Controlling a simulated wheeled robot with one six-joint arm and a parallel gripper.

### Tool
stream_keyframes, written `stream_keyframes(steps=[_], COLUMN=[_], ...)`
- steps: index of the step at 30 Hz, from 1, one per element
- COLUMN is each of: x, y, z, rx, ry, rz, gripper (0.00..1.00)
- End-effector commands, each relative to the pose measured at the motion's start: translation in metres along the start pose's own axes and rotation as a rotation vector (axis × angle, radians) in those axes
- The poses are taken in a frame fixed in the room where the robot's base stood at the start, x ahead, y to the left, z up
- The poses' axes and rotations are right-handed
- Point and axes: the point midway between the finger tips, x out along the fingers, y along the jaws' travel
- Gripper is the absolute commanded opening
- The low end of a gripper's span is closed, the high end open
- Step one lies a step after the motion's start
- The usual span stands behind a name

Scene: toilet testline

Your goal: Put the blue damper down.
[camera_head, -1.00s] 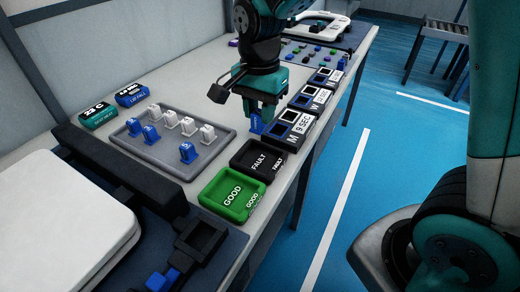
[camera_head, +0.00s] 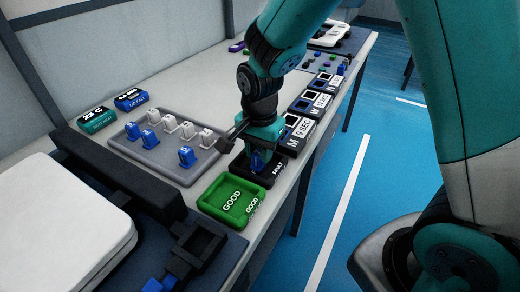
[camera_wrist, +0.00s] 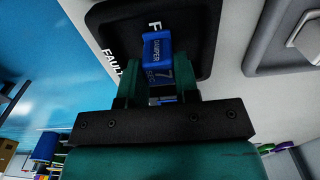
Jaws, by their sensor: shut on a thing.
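The blue damper (camera_wrist: 158,58), marked "DAMPER 7 SEC", is between the fingers of my gripper (camera_wrist: 158,88) in the wrist view. My gripper (camera_head: 258,158) is shut on it. In the head view the blue damper (camera_head: 256,161) shows below the fingers, over the black FAULT tray (camera_head: 280,168). The wrist view also shows the FAULT tray (camera_wrist: 112,20) behind the damper. I cannot tell whether the damper touches the tray floor. The green GOOD tray (camera_head: 229,198) is beside it, nearer the camera, and looks empty.
A grey tray (camera_head: 165,163) with several blue and white dampers stands to the left. Black timer boxes (camera_head: 298,130) line the table's right edge beyond the FAULT tray. A white lid (camera_head: 60,220) lies at the front left. Two labelled boxes (camera_head: 97,119) stand at the back left.

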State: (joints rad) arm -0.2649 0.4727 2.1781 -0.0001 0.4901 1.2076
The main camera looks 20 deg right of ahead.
Motion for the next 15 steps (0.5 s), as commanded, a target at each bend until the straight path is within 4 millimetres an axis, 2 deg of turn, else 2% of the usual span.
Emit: stream_keyframes(steps=[1,2,5,15], x=[0.0028,0.0028,0.0020,-0.0032], y=[0.0001,0.0001,0.0001,-0.0002], z=[0.0001,0.0001,0.0001,0.0000], rx=[0.000,0.000,0.000,0.000], ry=[0.000,0.000,0.000,0.000], rz=[0.001,0.001,0.001,-0.001], gripper=[0.02,0.31,0.54,0.55])
